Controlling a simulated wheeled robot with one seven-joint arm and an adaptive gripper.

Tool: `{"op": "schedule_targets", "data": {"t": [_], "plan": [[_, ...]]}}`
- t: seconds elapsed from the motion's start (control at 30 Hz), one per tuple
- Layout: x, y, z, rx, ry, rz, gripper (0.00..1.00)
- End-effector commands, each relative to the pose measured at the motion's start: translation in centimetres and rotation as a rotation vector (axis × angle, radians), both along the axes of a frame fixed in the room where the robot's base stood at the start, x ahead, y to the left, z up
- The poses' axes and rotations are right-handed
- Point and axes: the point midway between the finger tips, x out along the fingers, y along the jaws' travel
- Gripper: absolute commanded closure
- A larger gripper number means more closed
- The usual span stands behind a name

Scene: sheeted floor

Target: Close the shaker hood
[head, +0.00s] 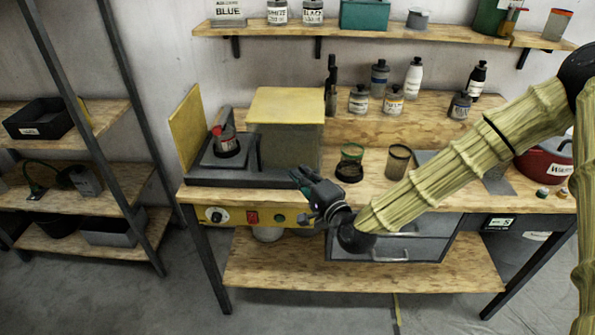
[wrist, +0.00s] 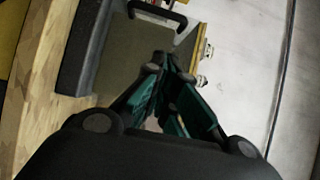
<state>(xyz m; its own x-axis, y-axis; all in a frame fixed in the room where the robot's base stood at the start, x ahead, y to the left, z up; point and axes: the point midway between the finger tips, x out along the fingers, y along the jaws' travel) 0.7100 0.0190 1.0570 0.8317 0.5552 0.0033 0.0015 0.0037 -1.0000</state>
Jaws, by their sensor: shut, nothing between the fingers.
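The shaker stands at the left end of the workbench, with a dark base (head: 205,180) and a yellow front panel with a dial and red switch. Its hood (head: 285,108), a box with a yellow top and see-through grey sides, stands at the right part of the base. The left part is uncovered, and a red and dark can (head: 226,141) sits there in the open. In the wrist view, a black handle (wrist: 158,12) shows beside the hood's grey side (wrist: 130,58). My gripper (head: 297,177) is shut and empty, near the hood's lower right; its fingertips (wrist: 163,62) point toward the hood. I cannot tell whether they touch.
A yellow upright panel (head: 185,128) stands at the shaker's left end. A green-rimmed cup (head: 350,163) and a dark-rimmed cup (head: 398,162) stand right of the hood, close to my arm. Several bottles stand on the raised ledge behind. A shelf rack (head: 70,165) is at the left.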

Motion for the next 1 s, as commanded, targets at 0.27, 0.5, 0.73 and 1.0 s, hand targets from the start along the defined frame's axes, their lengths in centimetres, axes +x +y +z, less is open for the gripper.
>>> {"op": "schedule_targets", "data": {"t": [0.27, 0.5, 0.73, 1.0], "plan": [[3.8, 2.7, 0.3, -0.003, 0.001, 0.001, 1.0], [6.5, 5.1, 0.3, -0.002, 0.001, 0.003, 1.0], [6.9, 7.3, 0.1, -0.003, 0.001, 0.001, 1.0], [7.1, 8.3, 0.0, -0.003, 0.001, 0.002, 1.0]]}}
